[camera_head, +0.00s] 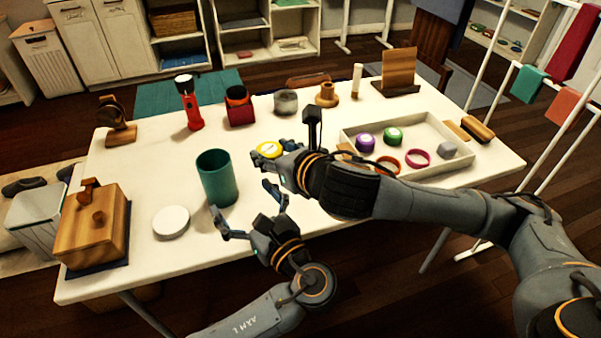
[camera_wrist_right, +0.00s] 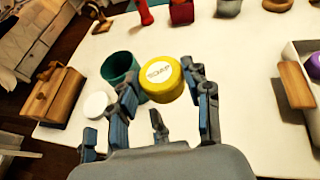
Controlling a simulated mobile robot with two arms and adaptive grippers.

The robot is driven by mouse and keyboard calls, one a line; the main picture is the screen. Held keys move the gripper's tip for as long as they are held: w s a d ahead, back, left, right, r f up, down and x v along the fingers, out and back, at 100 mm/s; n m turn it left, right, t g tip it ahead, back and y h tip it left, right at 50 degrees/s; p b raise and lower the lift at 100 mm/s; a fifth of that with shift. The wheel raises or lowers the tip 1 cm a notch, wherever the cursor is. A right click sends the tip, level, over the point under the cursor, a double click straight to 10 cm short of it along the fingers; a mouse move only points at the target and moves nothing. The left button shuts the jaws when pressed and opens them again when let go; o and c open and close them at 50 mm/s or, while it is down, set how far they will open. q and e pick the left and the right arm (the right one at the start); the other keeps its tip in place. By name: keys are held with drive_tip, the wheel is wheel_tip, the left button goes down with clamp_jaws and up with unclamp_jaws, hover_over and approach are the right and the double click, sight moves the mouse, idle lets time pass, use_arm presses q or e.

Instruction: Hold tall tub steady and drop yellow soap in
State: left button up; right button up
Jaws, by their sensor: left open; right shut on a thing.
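The tall tub (camera_head: 217,178) is a teal open cylinder standing upright on the white table. In the right wrist view the tub (camera_wrist_right: 120,66) shows behind and left of the soap. The yellow soap (camera_head: 268,149) is a round piece with a white label reading SOAP; the right wrist view shows it close up (camera_wrist_right: 161,79). My right gripper (camera_head: 283,160) is shut on the soap, to the right of the tub and above the table. My left gripper (camera_head: 243,210) is open, its fingers just right of the tub's lower part; whether they touch it is unclear.
A white round lid (camera_head: 171,222) lies left of the left gripper. A wooden box (camera_head: 92,232) stands at the left edge. A white tray (camera_head: 452,156) with soaps and rings lies at right. A red flashlight (camera_head: 188,103) and red cup (camera_head: 239,106) stand behind the tub.

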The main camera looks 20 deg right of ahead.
drive_tip(key=shift+w+a+r+n+g+y, duration=1.45)
drive_tip(key=shift+a+r+n+g+y, duration=0.55)
drive_tip(key=shift+a+r+n, duration=0.95)
drive_tip(key=shift+w+a+r+n+g+y, duration=1.55)
drive_tip(key=shift+a+r+n+y, duration=0.65)
drive_tip(key=shift+a, duration=1.4)
use_arm(q)
approach(208, 156)
drive_tip(key=x, duration=0.6)
drive_tip(key=shift+a+r, duration=0.1)
use_arm(e)
drive_tip(key=d+r+g, duration=0.1)
drive_tip(key=w+d+r+n+g, duration=0.1)
drive_tip(key=d+r+n+g+y, duration=0.1)
drive_tip(key=shift+w+d+r, duration=0.1)
drive_tip(key=shift+w+d, duration=0.05)
drive_tip(key=shift+w, duration=0.25)
use_arm(q)
drive_tip(key=c, duration=1.3)
